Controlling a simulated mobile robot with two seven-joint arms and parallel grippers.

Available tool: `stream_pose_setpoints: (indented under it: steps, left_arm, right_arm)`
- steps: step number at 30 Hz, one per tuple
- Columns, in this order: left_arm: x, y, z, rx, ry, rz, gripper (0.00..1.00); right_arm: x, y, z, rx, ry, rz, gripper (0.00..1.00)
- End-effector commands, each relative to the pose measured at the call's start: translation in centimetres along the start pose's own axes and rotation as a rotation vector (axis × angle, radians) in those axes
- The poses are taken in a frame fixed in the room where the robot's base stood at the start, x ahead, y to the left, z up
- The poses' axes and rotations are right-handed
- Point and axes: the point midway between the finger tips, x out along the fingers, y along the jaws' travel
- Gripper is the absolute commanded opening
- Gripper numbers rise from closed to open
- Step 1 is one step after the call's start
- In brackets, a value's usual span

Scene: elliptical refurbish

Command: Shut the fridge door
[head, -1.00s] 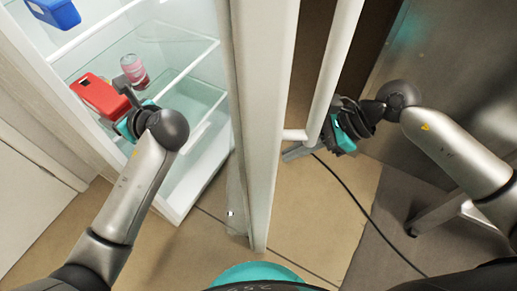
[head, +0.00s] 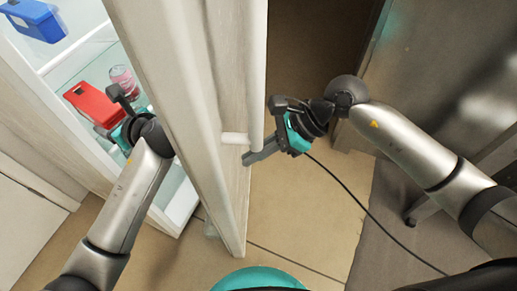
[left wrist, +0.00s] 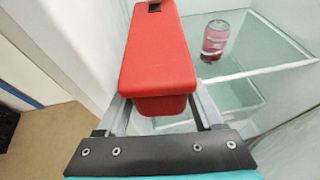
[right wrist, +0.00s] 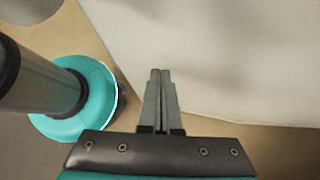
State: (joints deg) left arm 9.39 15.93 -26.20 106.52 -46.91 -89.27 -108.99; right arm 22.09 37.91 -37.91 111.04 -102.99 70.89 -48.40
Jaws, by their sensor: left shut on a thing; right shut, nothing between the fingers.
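The fridge door (head: 180,110) stands partly open, edge-on in the middle of the head view, with its long vertical handle (head: 257,75) on the right face. My right gripper (head: 250,157) is shut and empty, its fingertips close to the handle's lower end. The right wrist view shows a pale surface (right wrist: 220,60), likely the door, beside the fingers; contact is unclear. My left gripper (head: 126,122) is inside the fridge opening, shut on a red box (head: 94,104). The box also shows between its fingers in the left wrist view (left wrist: 160,50).
A blue container (head: 35,20) is on the upper shelf. A pink can (head: 123,80) stands on a glass shelf (left wrist: 250,65) beside the red box. My left arm lies between door and fridge body. A black cable (head: 355,195) crosses the floor at right.

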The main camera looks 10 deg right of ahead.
Motion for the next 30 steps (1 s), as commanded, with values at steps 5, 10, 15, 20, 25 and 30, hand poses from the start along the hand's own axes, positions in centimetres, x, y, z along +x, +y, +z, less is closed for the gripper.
stream_pose_setpoints:
  steps: [5,10,15,20,25,30]
  left_arm:
    - [-0.1,-0.1,0.1,-0.002,-0.003,-0.003,0.0]
    - [-0.1,-0.1,0.1,-0.002,-0.003,-0.003,0.0]
    - [-0.1,-0.1,0.3,-0.002,-0.004,-0.002,0.0]
    - [-0.4,-0.1,1.1,-0.002,-0.004,-0.002,0.0]
    - [-0.8,-0.1,2.0,-0.002,-0.004,-0.002,0.0]
    - [-1.1,-0.1,2.6,-0.002,-0.004,-0.002,0.0]
  right_arm:
    - [0.3,0.0,0.3,-0.003,0.002,0.003,0.0]
    - [0.2,-0.1,0.3,-0.003,0.002,0.002,0.0]
    - [-0.3,-0.1,0.2,-0.003,0.004,0.001,0.0]
    - [-2.7,-0.1,0.3,-0.003,0.006,-0.001,0.0]
    - [-6.5,-0.1,0.3,-0.003,0.007,-0.002,0.0]
    - [-9.6,-0.1,0.3,-0.003,0.005,0.001,0.0]
